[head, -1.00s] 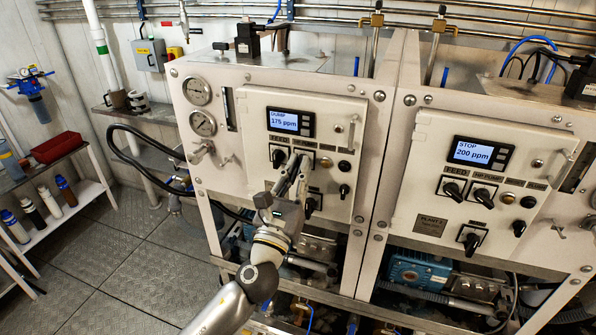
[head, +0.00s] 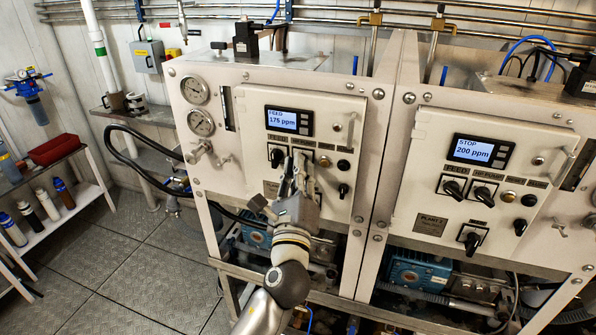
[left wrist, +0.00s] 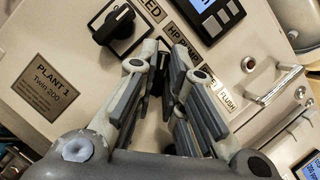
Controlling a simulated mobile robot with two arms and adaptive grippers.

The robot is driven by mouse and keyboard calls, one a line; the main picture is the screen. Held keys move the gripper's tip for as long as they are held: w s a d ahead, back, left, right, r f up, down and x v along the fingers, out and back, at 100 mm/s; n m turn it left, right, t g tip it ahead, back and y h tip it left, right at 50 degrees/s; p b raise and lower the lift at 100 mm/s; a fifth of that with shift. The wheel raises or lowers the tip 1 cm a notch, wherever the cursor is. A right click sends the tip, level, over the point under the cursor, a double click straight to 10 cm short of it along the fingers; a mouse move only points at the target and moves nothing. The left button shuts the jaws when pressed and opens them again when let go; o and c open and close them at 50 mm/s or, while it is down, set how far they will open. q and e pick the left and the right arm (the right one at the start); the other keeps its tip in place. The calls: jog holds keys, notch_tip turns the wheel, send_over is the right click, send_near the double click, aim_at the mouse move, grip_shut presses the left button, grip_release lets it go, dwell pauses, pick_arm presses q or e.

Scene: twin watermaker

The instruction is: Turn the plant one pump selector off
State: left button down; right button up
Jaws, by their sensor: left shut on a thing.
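Plant one's white panel (head: 322,104) is left of centre in the head view. Its display (head: 289,120) reads FEED, 175 ppm. My left gripper (head: 300,162) is at the HP PUMP selector, which its fingers cover in the head view. In the left wrist view the fingers (left wrist: 166,62) are closed around a dark knob (left wrist: 157,80) below the HP PUMP label (left wrist: 264,39). Its pointing direction is mostly hidden. The black feed selector (head: 278,157) is just left of the fingers and also shows in the left wrist view (left wrist: 113,25). My right gripper is out of view.
Plant two's panel (head: 480,124) is at the right, its display (head: 474,150) reading STOP, 200 ppm. A black knob (head: 343,190) and a metal door handle (head: 350,132) lie right of my gripper. A bottle shelf stands far left.

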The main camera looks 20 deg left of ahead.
pick_arm(q)
jog(key=n+g+y, duration=0.1)
jog(key=n, duration=0.1)
jog(key=n+g+p, duration=0.1)
jog(key=n, duration=0.2)
jog(key=shift+d+r+n+y, duration=0.1)
jog(key=shift+r+n+y, duration=0.05)
jog(key=shift+n+y, duration=0.2)
dwell(0.3)
jog(key=c, duration=1.5)
grip_release()
jog(key=v, duration=1.2)
